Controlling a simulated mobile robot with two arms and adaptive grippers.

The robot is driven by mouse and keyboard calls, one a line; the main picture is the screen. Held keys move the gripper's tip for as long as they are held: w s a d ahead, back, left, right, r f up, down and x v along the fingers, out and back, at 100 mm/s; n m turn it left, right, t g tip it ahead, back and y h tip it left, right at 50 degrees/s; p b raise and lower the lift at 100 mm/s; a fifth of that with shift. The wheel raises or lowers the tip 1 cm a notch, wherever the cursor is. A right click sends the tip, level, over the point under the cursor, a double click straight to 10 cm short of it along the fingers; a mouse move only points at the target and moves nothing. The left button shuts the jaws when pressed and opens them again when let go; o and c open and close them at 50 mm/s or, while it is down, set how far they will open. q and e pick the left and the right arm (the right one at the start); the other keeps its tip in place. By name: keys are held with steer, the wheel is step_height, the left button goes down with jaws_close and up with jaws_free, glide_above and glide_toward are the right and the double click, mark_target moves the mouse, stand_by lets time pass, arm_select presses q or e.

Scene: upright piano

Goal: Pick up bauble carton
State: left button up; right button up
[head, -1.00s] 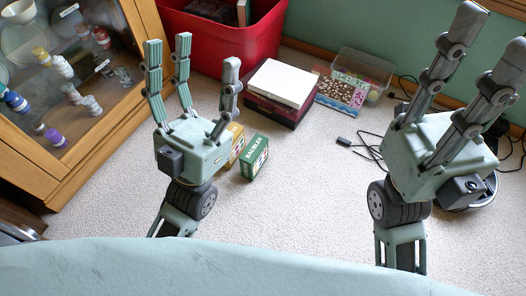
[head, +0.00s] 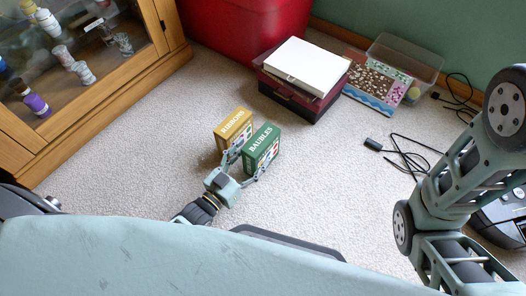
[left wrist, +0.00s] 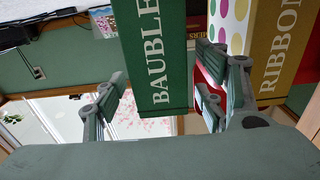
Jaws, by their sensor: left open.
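The green bauble carton (head: 262,148), lettered BAUBLES, stands on the carpet in the head view. It also shows large in the left wrist view (left wrist: 152,60). My left gripper (head: 249,165) is open low by the floor at the carton, its fingers on either side of it. In the left wrist view the fingers (left wrist: 160,98) stand left and right of the green carton, with a gap on the left. I cannot tell whether the right-hand fingers touch it. My right gripper is out of the picture; only my right arm shows.
A yellow ribbon carton (head: 233,127) stands close to the left of the bauble carton, also in the left wrist view (left wrist: 275,50). Behind are a maroon box with a white lid (head: 305,70), a red bin (head: 245,25) and a clear tub (head: 405,58). Cables (head: 405,155) lie right. A glass cabinet (head: 90,100) stands left.

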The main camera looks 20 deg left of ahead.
mark_target(261, 145)
arm_select(q)
steer(key=b+x, duration=0.2)
steer(key=x, duration=0.1)
steer(key=b+x, duration=0.2)
steer(key=shift+f, duration=0.25)
steer(key=shift+w+r, duration=0.1)
steer(key=shift+w, duration=0.1)
steer(key=shift+r, duration=0.1)
steer(key=shift+c, duration=0.4)
steer(key=c, duration=1.3)
steer(key=shift+c, duration=0.6)
